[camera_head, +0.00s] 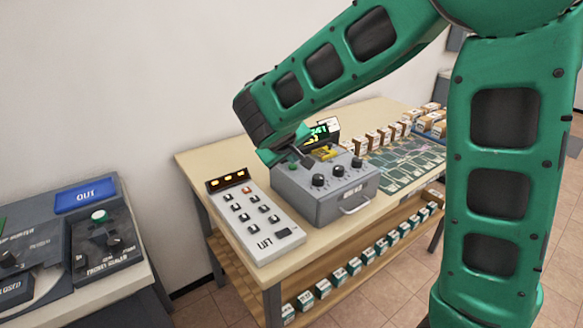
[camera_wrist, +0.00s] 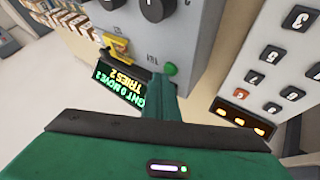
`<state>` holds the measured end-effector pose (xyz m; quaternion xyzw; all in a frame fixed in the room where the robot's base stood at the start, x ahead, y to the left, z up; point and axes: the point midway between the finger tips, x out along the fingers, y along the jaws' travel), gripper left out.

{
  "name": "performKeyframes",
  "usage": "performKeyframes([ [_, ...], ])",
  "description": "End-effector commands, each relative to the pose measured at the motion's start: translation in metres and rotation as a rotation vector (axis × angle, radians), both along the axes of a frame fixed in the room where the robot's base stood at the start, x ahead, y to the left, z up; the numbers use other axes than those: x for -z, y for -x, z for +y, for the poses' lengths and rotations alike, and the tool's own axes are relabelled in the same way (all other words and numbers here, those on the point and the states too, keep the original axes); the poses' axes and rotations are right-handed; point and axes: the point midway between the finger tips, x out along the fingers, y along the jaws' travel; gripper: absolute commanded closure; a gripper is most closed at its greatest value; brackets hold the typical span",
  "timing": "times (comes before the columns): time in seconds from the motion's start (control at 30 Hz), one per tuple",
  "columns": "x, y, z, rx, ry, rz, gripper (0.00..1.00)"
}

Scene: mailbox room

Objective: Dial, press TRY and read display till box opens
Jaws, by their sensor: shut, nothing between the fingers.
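The grey box (camera_head: 310,203) sits on the table with its drawer-like handle (camera_head: 355,206) in front. Its three black dials are the left dial (camera_head: 318,180), middle dial (camera_head: 338,171) and right dial (camera_head: 357,162). In the wrist view, the green TRY button (camera_wrist: 170,69) shows right by the fingertips; I cannot tell whether they touch it. My gripper (camera_head: 304,159), also in the wrist view (camera_wrist: 162,84), is shut and empty over the box's back left. The display (camera_wrist: 122,88) is partly cut off and reads "...GHT 0 MOVE 2" and "TRIES 2". A yellow part (camera_wrist: 117,47) is beside it.
A LIFT keypad (camera_head: 255,217) with orange lights stands left of the box. A green board (camera_head: 405,165) and several small boxes (camera_head: 375,138) lie to the right. A shelf below holds several cartons (camera_head: 355,266). A grey console (camera_head: 100,235) is at far left.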

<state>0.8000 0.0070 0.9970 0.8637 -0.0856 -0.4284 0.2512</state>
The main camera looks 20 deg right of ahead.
Motion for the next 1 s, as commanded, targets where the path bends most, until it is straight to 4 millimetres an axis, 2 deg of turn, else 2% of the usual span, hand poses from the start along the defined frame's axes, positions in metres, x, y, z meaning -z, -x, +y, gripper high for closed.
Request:
performKeyframes([
  [1.0,0.0087,0.0001,0.0000,0.000,0.001,0.001,1.00],
])
